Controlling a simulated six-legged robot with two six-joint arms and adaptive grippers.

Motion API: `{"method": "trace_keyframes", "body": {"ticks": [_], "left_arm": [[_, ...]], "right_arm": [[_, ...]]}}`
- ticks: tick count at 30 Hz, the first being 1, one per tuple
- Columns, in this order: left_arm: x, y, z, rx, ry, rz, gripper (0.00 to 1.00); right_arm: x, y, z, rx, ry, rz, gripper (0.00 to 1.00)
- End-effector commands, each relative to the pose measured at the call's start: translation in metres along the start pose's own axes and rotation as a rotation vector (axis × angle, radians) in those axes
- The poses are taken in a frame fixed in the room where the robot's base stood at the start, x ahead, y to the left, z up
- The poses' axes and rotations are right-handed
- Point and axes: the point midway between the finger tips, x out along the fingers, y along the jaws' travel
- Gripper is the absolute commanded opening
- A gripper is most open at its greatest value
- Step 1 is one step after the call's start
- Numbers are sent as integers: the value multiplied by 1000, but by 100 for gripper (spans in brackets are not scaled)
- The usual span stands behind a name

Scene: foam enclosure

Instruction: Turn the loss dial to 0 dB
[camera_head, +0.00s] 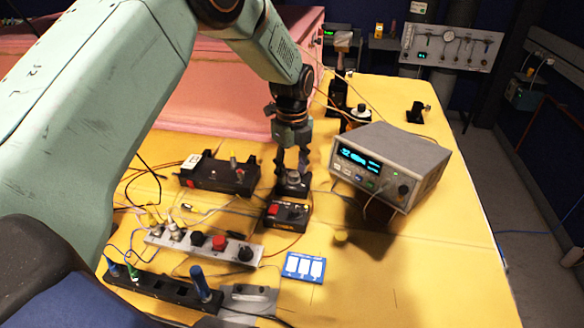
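My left gripper (292,168) points straight down over a small black box (287,212) with a red part on its front. A dark round knob with a lighter top (292,184) stands on that box, right at my fingertips. It may be the loss dial; its markings are too small to read. The two fingers are apart, one on each side above the knob. I cannot tell whether they touch or grip it. My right gripper is not in view.
A grey instrument with a lit display (392,165) stands close on the right. A black box (219,175) is on the left. A strip with knobs and a red button (205,245) lies in front, near a blue-and-white card (304,267). Cables cross the yellow bench (430,270), clear at right.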

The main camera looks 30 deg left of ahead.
Motion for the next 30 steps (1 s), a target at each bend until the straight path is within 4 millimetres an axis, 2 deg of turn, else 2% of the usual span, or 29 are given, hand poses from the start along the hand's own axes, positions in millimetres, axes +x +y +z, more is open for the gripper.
{"method": "trace_keyframes", "body": {"ticks": [2,16,23,30], "left_arm": [[0,0,0,0,0,0,40],[0,0,0,0,0,2,0],[0,0,0,-8,0,1,0],[0,1,0,-91,1,4,0]], "right_arm": [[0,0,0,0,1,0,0],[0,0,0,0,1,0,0],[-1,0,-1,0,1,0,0],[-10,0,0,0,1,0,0]]}}
